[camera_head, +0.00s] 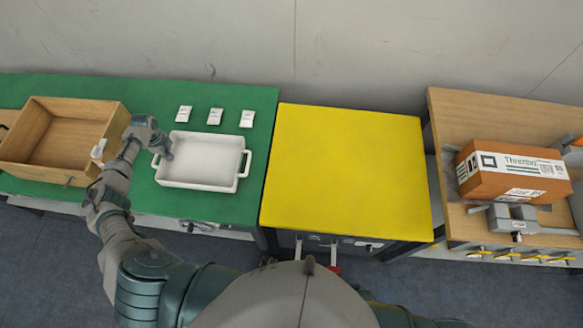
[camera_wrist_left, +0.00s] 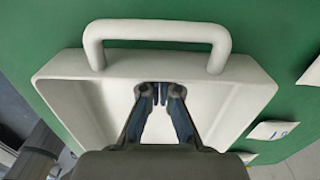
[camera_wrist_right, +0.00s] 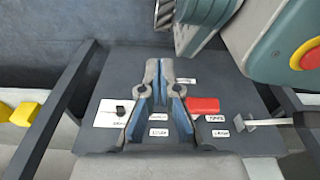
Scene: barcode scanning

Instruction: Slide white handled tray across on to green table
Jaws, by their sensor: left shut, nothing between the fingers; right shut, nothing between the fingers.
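The white handled tray (camera_head: 200,184) lies flat and empty on the green table (camera_head: 230,208), near its right part. Its right handle (camera_head: 246,163) faces the yellow table. My left gripper (camera_head: 165,150) is shut at the tray's left end. In the left wrist view the closed fingertips (camera_wrist_left: 162,92) show against the inside of the tray (camera_wrist_left: 75,85), with one handle (camera_wrist_left: 155,31) beyond them; whether they touch the tray I cannot tell. My right gripper (camera_wrist_right: 161,88) is shut and empty, and it shows only in the right wrist view.
A yellow table (camera_head: 345,170) stands clear just right of the green one. A wooden box (camera_head: 62,137) sits at left, and several small white packets (camera_head: 215,116) lie behind the tray. A cardboard box (camera_head: 512,170) is on the wooden table (camera_head: 450,115). A dark labelled panel (camera_wrist_right: 240,145) lies below my right gripper.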

